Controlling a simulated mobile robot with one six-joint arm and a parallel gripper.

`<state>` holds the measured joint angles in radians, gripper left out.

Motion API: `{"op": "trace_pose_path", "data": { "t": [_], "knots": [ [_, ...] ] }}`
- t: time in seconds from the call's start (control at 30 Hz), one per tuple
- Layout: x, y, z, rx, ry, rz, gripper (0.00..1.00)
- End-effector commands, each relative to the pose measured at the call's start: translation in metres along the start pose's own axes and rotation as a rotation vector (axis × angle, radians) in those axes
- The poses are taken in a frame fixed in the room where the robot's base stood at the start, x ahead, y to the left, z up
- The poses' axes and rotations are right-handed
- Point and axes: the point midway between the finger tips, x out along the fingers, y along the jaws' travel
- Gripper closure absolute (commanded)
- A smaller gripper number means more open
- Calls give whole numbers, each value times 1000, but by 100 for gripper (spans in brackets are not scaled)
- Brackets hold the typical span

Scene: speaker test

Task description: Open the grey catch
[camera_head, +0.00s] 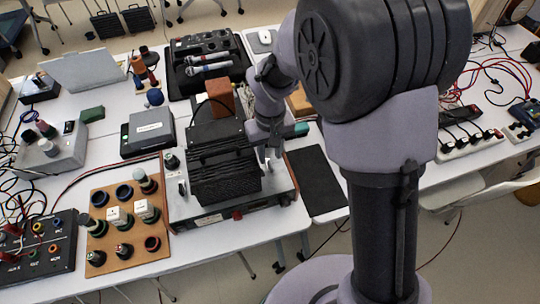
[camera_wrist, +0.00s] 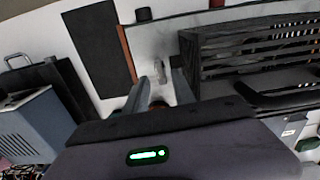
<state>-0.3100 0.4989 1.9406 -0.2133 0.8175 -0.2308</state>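A small grey catch (camera_wrist: 160,70) shows in the wrist view, upright on a light metal panel beside a black ribbed box (camera_wrist: 240,60). My gripper (camera_wrist: 161,80) has its two fingers apart, with the catch in line with the gap, just past or between the tips; I cannot tell how deep. In the head view my gripper (camera_head: 268,154) points down at the right side of the black ribbed box (camera_head: 224,178), which sits on a grey metal unit (camera_head: 210,211). A similar grey piece (camera_head: 182,189) stands at the box's left side. The right catch is mostly hidden there by my gripper.
A wooden board (camera_head: 108,251) with several knobs and jars stands left of the unit. A black mat (camera_head: 316,182) lies to its right. A brown block (camera_head: 221,96) is behind the box. A power strip (camera_head: 466,143) and cables lie at the right.

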Motion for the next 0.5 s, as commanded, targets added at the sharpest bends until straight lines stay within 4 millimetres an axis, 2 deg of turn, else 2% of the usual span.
{"op": "trace_pose_path", "data": {
  "t": [0.03, 0.2, 0.33, 0.5],
  "knots": [
    [-26, 0, -1, 0, 5, 0, 69],
    [-84, 0, -1, 1, 4, 0, 69],
    [-117, 0, -1, 1, 3, 0, 69],
    [-137, 0, 0, 2, 2, 0, 69]
  ]
}}
